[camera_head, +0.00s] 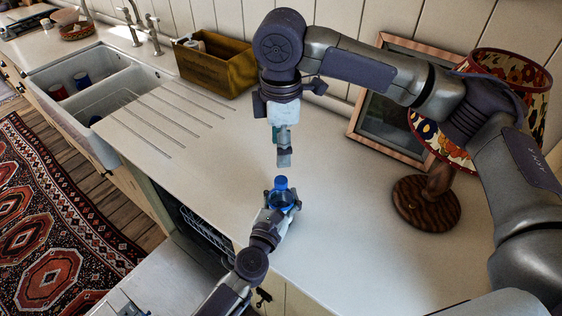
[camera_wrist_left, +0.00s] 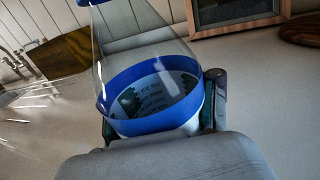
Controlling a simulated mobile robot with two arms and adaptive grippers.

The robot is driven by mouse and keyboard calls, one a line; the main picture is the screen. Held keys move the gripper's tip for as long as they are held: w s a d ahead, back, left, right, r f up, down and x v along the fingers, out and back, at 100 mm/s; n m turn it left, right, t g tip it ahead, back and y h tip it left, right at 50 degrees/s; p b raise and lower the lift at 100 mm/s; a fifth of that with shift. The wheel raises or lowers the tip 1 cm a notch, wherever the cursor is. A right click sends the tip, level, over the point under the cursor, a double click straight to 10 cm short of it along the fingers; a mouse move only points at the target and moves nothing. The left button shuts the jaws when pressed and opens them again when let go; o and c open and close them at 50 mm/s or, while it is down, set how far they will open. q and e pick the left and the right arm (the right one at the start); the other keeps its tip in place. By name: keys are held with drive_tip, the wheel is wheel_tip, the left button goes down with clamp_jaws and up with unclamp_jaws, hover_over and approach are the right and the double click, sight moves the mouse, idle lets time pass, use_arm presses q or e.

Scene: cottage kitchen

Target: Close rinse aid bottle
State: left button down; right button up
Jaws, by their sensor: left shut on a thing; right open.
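The rinse aid bottle (camera_head: 281,184) stands upright near the counter's front edge, its blue top showing in the head view. In the left wrist view the bottle (camera_wrist_left: 145,45) has a clear tapered body, a blue-banded label and a blue piece at its neck, cut off by the frame. My left gripper (camera_head: 281,202) is shut around the bottle's lower body. My right gripper (camera_head: 284,160) points down, open, a little above and behind the blue top, apart from it. I cannot tell whether the blue top is fully closed.
A double sink (camera_head: 62,72) with cups inside is at the left. A wooden box (camera_head: 215,65) stands against the back wall. A picture frame (camera_head: 385,125) and a lamp (camera_head: 428,200) stand at the right. The counter (camera_head: 345,225) around the bottle is clear.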

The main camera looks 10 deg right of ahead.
wheel_tip(320, 180, up, 3)
drive_tip(key=shift+f, duration=0.2)
use_arm(q)
drive_tip(key=shift+c, duration=1)
unclamp_jaws()
drive_tip(key=v, duration=1.2)
use_arm(e)
drive_tip(key=shift+f, duration=0.1)
